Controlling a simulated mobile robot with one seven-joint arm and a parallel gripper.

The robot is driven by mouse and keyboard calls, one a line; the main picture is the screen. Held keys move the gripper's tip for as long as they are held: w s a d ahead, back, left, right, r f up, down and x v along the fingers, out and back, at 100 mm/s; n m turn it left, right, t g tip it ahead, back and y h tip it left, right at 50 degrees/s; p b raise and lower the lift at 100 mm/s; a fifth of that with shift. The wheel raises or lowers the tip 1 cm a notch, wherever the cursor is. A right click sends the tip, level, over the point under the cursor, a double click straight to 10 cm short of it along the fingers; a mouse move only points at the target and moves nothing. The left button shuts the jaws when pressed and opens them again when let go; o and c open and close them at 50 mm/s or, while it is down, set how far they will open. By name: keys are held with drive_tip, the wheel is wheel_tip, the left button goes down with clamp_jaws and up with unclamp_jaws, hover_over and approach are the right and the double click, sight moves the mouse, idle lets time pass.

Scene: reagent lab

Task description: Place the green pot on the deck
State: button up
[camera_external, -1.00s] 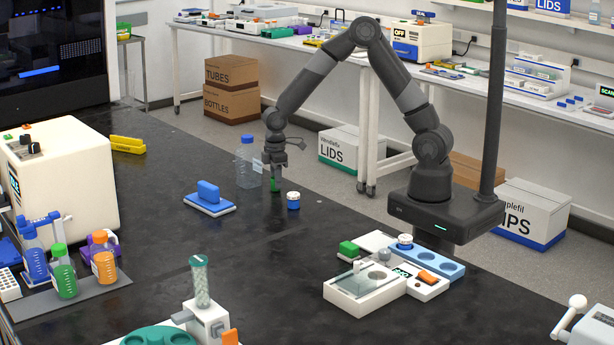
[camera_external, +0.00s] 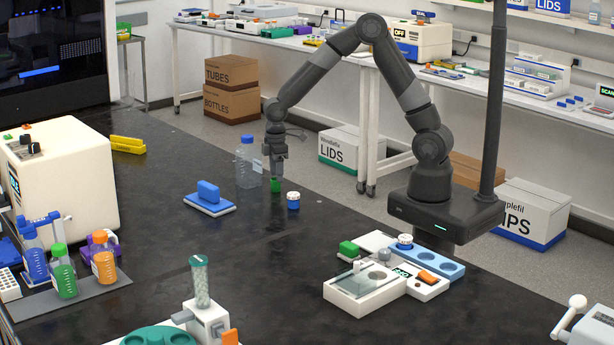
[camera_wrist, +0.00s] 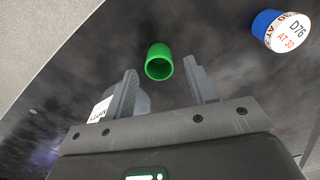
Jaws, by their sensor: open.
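The green pot (camera_external: 275,185) is a small open-topped cup on the black bench; it also shows in the wrist view (camera_wrist: 159,62). My gripper (camera_external: 277,172) points down just above the pot in the external view. In the wrist view my gripper (camera_wrist: 163,85) has its two fingers apart, with the pot lying between and slightly beyond their tips. The jaws are open and hold nothing. I cannot tell which surface is the deck; a white and blue station (camera_external: 431,262) with round recesses stands at the right of the bench.
A blue pot with a white labelled lid (camera_external: 293,201) stands close right of the green pot, also in the wrist view (camera_wrist: 282,29). A clear bottle (camera_external: 247,165) stands close left. A blue-handled block (camera_external: 209,199) lies further left. The middle of the bench is clear.

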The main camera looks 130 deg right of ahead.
sight(278, 190)
wheel_tip(278, 190, up, 7)
drive_tip(key=w+a+r+n+h, duration=0.1)
drive_tip(key=a+r+h, duration=0.1)
drive_tip(key=a+r, duration=0.7)
drive_tip(key=s+a+r+n+t, duration=0.1)
drive_tip(key=s+a, duration=0.3)
drive_tip(key=a, duration=0.4)
drive_tip(key=s+a+r+t+y, duration=0.1)
drive_tip(key=s+a+r+t, duration=0.1)
drive_tip(key=a, duration=0.7)
drive_tip(key=s+a+r+n+t, duration=0.1)
drive_tip(key=s+a+r+t, duration=0.1)
drive_tip(key=s+a, duration=0.4)
drive_tip(key=a+r, duration=0.1)
drive_tip(key=a, duration=0.2)
drive_tip(key=shift+s+r+n+y, duration=0.2)
drive_tip(key=shift+r+n+y, duration=0.1)
drive_tip(key=shift+r, duration=0.1)
drive_tip(key=shift+o, duration=0.4)
drive_tip(key=shift+s+a+t, duration=0.3)
drive_tip(key=shift+s+a, duration=0.1)
drive_tip(key=shift+s, duration=0.15)
